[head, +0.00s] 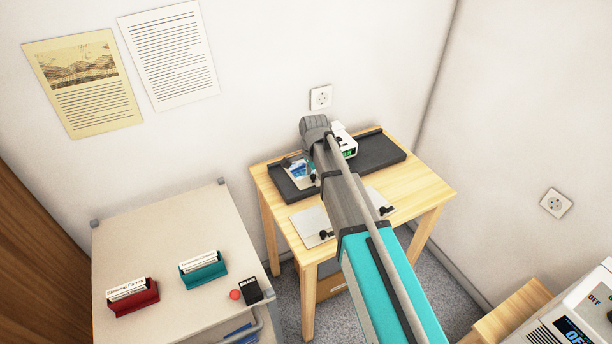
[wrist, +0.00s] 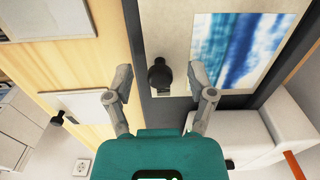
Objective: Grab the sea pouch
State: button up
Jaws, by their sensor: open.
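The sea pouch (wrist: 239,50) is a flat pale piece with a blue-and-white wave picture, lying on a dark tray in the wrist view. A black knob (wrist: 160,72) sits at its left end. In the head view the pouch (head: 298,170) shows only partly, beside my arm. My gripper (wrist: 160,82) is open and empty, its two fingers to either side of the knob in the picture. I cannot tell how far above it they are. In the head view my arm hides most of the gripper.
The dark tray (head: 379,152) lies along the back of a wooden table (head: 425,185). A white device (head: 347,143) with a green display stands on it. Pale flat pieces with black knobs (head: 325,235) lie nearer the front. A cabinet (head: 165,235) with card holders stands left.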

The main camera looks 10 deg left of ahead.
jog(key=shift+c, duration=0.2)
dwell(0.3)
grip_shut()
